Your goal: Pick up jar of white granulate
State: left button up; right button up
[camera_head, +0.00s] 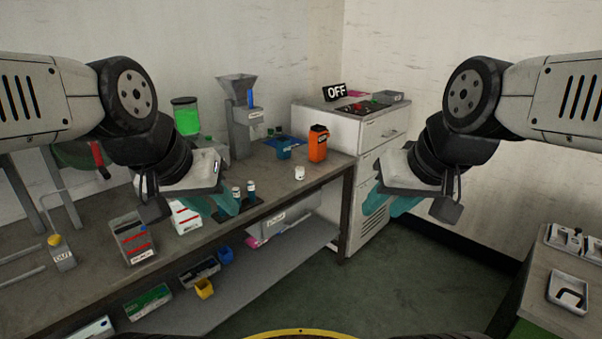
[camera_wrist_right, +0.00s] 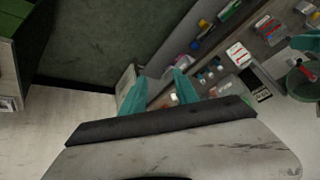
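A small white jar (camera_head: 299,173) stands upright on the workbench near its front edge, left of the cabinet; it looks like the jar of white granulate, but its label is too small to read. It seems to show as a pale spot between the fingers in the right wrist view (camera_wrist_right: 173,97). My right gripper (camera_head: 390,202) is open and empty in the air, to the right of the jar and nearer to me. My left gripper (camera_head: 222,204) hangs in front of the bench, left of the jar; it appears open and empty, its fingers partly overlapping in view.
Two small dark, white-capped jars (camera_head: 251,188) stand near my left gripper. Cabinet (camera_head: 375,130) borders the bench; floor between bench and right table (camera_head: 575,262) is clear.

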aim_at(300, 169)
jog(key=i+l+u, duration=0.4)
jog(key=i, duration=0.4)
jog(key=i+l+u, duration=0.45)
jog(key=i+l, duration=0.3)
